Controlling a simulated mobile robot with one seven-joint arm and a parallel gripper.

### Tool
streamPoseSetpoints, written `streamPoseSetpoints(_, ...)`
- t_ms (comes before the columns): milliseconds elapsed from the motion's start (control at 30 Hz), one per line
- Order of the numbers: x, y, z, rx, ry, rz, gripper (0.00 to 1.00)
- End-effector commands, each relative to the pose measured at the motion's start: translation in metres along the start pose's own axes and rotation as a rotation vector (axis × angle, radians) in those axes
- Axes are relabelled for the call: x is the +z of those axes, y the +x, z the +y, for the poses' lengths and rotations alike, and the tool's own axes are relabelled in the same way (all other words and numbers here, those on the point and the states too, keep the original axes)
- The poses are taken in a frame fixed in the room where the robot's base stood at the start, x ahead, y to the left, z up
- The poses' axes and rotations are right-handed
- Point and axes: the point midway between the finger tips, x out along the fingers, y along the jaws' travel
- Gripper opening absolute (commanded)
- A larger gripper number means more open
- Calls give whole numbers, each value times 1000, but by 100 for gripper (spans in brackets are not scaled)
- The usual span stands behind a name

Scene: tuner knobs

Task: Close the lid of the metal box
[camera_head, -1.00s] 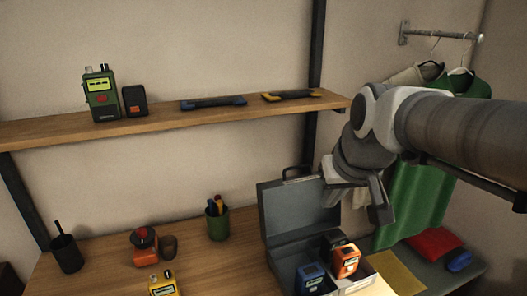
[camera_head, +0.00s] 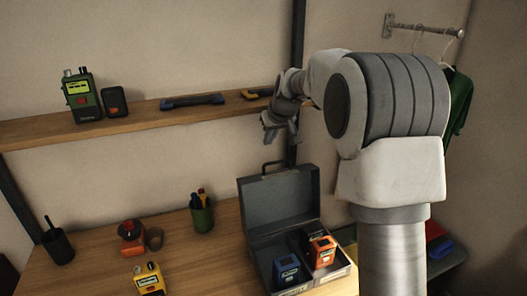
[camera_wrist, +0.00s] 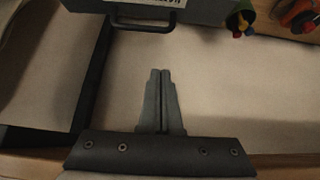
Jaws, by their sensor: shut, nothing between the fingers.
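The grey metal box (camera_head: 262,262) stands on the wooden table with its lid (camera_head: 279,200) raised upright at the back. A blue device (camera_head: 287,269) and an orange device (camera_head: 322,251) sit inside it. The lid's handle (camera_head: 276,167) is on its top edge; the handle also shows in the wrist view (camera_wrist: 143,27). My gripper (camera_head: 280,138) is above and behind the raised lid, near the shelf, apart from it. In the wrist view my gripper (camera_wrist: 160,72) has its fingers together, with nothing between them, pointing toward the handle.
The shelf (camera_head: 140,121) holds a green radio (camera_head: 82,96), a small dark device (camera_head: 115,102) and other tools. A green pen cup (camera_head: 202,215), a yellow device (camera_head: 149,280) and a red object (camera_head: 131,236) stand on the table left of the box.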

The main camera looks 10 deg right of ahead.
Motion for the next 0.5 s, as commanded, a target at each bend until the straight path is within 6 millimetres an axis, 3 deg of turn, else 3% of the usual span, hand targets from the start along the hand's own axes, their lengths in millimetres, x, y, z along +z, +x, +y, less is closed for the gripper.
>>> streamPoseSetpoints(167, 0, 21, 0, -1, -1, -3, 0)
streamPoseSetpoints(500, 1, 84, -1, -1, -1, -4, 0)
